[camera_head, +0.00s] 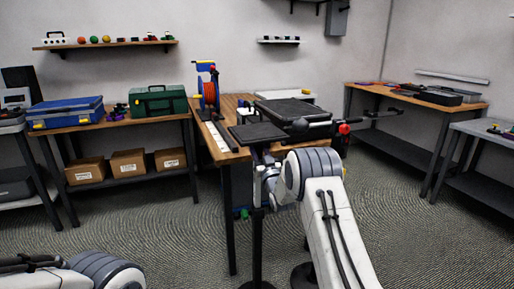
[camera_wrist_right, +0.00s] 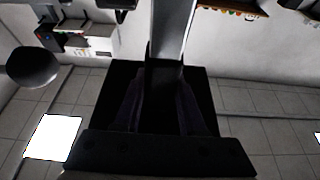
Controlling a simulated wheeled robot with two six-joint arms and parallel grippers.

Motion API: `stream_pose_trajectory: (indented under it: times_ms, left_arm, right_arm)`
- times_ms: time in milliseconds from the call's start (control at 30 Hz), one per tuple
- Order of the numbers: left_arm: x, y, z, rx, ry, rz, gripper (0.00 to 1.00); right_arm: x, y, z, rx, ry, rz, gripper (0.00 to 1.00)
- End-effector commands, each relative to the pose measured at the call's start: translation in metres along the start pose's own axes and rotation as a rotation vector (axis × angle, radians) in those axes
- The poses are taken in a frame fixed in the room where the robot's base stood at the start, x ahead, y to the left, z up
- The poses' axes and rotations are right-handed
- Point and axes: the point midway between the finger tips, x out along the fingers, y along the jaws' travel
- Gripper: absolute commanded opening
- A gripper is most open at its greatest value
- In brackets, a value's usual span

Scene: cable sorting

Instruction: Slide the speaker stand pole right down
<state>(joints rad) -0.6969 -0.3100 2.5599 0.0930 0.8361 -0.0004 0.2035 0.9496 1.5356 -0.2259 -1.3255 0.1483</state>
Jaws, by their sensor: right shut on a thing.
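A black speaker stand stands in the middle of the head view. It has a flat top plate (camera_head: 257,133) and an upright pole (camera_head: 257,240) that runs down to the floor. My right gripper (camera_head: 261,188) is at the pole below the top plate, partly hidden by my own wrist. In the right wrist view the gripper (camera_wrist_right: 161,100) is shut on the pole (camera_wrist_right: 172,35), which shows grey between the dark fingers. The grip itself is in shadow. My left gripper is not in view; only part of my left arm shows at the bottom left.
A wooden table (camera_head: 228,157) with an orange cable reel (camera_head: 209,94) stands close behind the stand. A round black base (camera_head: 303,276) is on the floor. Floor at the left is clear.

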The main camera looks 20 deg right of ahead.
Motion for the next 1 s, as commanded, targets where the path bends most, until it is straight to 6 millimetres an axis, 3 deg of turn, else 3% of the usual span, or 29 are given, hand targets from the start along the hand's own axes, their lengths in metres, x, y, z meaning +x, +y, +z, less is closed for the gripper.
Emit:
stream_pose_trajectory:
  times_ms: [400, 600, 800, 1000]
  left_arm:
    - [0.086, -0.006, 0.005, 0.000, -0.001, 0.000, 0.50]
    - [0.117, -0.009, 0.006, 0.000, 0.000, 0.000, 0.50]
    - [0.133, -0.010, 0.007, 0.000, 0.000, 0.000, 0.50]
    - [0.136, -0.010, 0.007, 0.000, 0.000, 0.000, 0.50]
  right_arm:
    - [-0.043, 0.000, 0.101, 0.001, -0.005, 0.000, 0.00]
    - [-0.059, 0.000, 0.141, 0.001, -0.006, 0.000, 0.00]
    - [-0.069, 0.000, 0.163, 0.002, -0.007, 0.000, 0.00]
    - [-0.071, 0.000, 0.170, 0.002, -0.008, 0.000, 0.00]
